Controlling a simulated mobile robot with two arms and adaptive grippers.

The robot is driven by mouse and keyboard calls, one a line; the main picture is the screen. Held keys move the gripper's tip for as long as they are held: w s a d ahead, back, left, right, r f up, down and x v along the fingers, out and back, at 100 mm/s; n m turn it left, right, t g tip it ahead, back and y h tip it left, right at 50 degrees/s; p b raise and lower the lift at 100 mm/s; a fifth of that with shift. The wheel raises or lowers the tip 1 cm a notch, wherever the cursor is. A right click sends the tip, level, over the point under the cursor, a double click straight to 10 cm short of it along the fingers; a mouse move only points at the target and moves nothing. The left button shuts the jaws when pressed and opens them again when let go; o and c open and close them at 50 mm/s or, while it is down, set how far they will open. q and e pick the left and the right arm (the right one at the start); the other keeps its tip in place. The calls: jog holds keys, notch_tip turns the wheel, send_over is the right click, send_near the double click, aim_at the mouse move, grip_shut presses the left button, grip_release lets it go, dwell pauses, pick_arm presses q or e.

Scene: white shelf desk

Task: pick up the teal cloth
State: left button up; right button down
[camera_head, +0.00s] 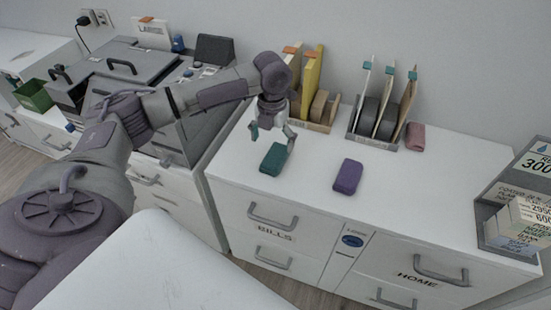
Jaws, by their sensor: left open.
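The teal cloth (273,159) is a small folded block lying on the white desk top (310,185), near the left end and its front edge. My left gripper (272,136) points down just above and behind the cloth. Its two fingers are spread apart, one toward the left and one toward the right, with nothing between them. I cannot tell how high the fingertips are over the cloth. My right gripper is not in view.
A purple folded cloth (347,176) lies to the right of the teal one. File holders (385,115) with folders and rolls stand behind, beside a rolled pink cloth (415,136). A grey rack (521,190) with boxes is at far right. The desk's middle right is clear.

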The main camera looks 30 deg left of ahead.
aim_at(275, 155)
pick_arm(q)
jog(key=shift+w+d+f, duration=0.1)
jog(key=shift+d+f, duration=0.1)
jog(key=shift+f, duration=1.3)
jog(key=shift+w+d+f, duration=0.1)
jog(key=shift+d+f, duration=0.05)
jog(key=shift+f, duration=1.3)
jog(key=c, duration=1.2)
